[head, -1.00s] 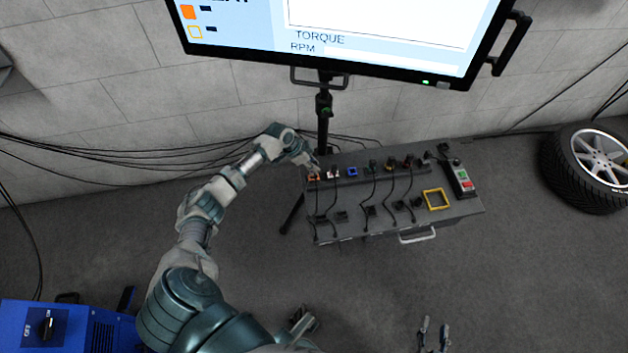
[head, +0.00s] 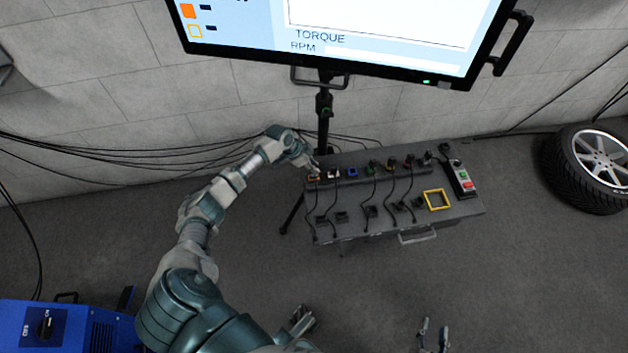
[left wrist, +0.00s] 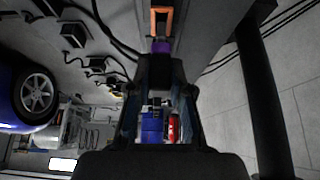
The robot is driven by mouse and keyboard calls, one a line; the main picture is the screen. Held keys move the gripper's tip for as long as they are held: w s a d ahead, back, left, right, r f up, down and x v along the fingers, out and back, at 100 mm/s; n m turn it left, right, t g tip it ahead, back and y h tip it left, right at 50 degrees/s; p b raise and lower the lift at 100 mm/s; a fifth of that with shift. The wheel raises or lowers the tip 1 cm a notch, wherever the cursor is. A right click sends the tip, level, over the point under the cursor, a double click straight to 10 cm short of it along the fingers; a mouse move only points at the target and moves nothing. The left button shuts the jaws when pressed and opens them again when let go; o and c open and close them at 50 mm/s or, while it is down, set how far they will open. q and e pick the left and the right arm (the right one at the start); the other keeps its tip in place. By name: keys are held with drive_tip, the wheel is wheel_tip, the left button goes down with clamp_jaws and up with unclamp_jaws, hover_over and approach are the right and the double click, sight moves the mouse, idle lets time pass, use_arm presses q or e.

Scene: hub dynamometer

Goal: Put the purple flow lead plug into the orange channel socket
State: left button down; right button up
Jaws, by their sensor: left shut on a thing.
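My left gripper (head: 311,167) is at the left end of the socket row on the grey bench box. In the left wrist view the gripper (left wrist: 160,75) is shut on the purple plug (left wrist: 161,46), whose purple part shows just beyond the fingers. The orange channel socket (left wrist: 160,22) is straight ahead of the plug, its frame close to the purple part. Whether they touch is unclear. In the head view the orange socket (head: 313,178) is partly covered by the gripper. My right gripper (head: 435,324) is open and empty at the bottom edge.
A blue socket (head: 352,172) and several others with dark leads continue the row rightward. A yellow square frame (head: 436,199) and a switch box (head: 463,181) are at the box's right. The monitor (head: 380,40) stands behind on a pole (head: 324,125).

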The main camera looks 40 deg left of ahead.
use_arm(q)
drive_tip(key=shift+f, duration=0.15)
drive_tip(key=shift+f+b, duration=0.7)
drive_tip(key=shift+f, duration=0.6)
drive_tip(key=c, duration=1)
unclamp_jaws()
drive_tip(key=v, duration=1.2)
